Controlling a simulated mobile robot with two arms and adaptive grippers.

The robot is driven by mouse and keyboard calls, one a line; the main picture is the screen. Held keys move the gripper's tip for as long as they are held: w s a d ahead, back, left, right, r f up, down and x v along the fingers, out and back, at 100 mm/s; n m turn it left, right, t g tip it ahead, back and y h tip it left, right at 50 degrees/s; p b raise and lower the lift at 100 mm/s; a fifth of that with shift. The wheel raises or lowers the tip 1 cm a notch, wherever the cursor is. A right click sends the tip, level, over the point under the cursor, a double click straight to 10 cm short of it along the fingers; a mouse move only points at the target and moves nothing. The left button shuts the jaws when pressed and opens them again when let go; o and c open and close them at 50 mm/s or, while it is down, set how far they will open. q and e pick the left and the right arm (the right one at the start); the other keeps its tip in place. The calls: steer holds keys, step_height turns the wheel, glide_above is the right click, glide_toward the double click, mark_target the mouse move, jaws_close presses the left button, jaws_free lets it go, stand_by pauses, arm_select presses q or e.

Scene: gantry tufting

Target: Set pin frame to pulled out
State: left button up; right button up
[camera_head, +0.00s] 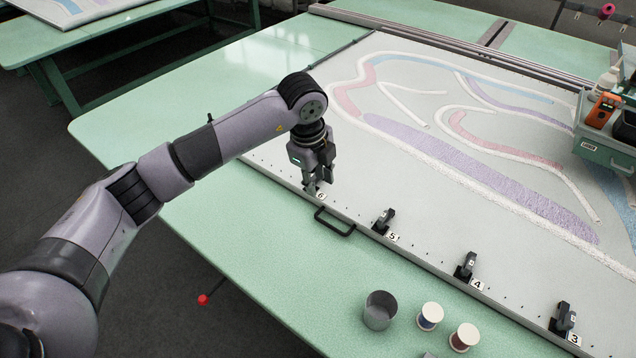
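The pin frame (425,257) is the flat metal border around a grey cloth, lying on the green table. Its black bow handle (334,222) sticks out from the near edge. My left gripper (316,186) points down at the frame's near rail, by the tag marked 6 (321,195), just behind and left of the handle. Its fingers look a little apart, but what is between them is hidden. Black clamps stand along the rail by tag 5 (384,219), tag 4 (466,265) and tag 3 (563,318). My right gripper is not in view.
A metal cup (380,310) and two thread spools (430,316) (464,337) stand on the near green table (240,235). A green machine carriage (605,150) with an orange device (602,110) is at the right. The table left of the handle is clear.

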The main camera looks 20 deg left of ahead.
arm_select(q)
step_height(320, 180, up, 10)
steer(key=s, duration=0.1)
steer(key=shift+s+a, duration=0.35)
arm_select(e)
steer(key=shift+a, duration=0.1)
